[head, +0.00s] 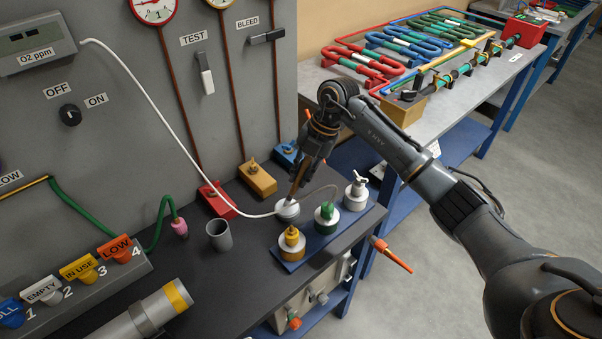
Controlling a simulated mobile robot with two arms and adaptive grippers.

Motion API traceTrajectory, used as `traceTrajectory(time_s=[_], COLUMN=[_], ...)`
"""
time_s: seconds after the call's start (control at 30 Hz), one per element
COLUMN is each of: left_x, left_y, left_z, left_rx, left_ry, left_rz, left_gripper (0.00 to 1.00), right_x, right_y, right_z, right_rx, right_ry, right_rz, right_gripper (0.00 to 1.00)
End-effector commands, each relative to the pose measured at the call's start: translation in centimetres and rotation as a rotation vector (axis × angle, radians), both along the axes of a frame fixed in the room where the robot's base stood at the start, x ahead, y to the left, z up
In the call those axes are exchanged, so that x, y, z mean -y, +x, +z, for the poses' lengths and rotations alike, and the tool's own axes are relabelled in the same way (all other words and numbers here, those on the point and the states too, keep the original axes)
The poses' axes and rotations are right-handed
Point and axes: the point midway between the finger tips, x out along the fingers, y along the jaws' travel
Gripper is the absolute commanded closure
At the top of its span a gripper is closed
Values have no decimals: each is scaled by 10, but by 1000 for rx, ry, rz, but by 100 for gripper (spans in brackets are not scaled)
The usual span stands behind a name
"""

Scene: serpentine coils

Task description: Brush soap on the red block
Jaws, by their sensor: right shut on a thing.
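The red block (217,199) sits on the dark bench top near the grey panel, with a small fitting on top. My right gripper (301,172) is shut on a thin brown handle (294,187), which looks like a brush. The handle's lower end is at the mouth of a whitish pot (288,212) on the blue tray (322,240); I cannot tell how deep it reaches. The bristles are hidden. The red block is to the left of the gripper, apart from it. My left gripper is not in view.
Yellow (258,181) and blue (286,154) blocks stand right of the red one. The tray also holds a yellow-topped pot (292,241), a green-topped pot (326,216) and a white-topped pot (356,192). A white hose (170,131) crosses near the red block. A grey cup (219,236) stands in front.

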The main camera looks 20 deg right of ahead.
Motion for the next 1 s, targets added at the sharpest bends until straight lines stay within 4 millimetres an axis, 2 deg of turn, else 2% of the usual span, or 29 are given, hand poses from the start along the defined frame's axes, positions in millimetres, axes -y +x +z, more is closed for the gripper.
traceTrajectory(time_s=[0.23, 1.0], left_x=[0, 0], left_y=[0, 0], left_z=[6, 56], left_rx=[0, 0], left_ry=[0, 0], left_rz=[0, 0], left_gripper=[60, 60], right_x=[0, 0], right_y=[-1, 0], right_z=[5, 68], right_rx=[-4, -1], right_ry=[-2, -1], right_rz=[0, 0], right_gripper=[100, 100])
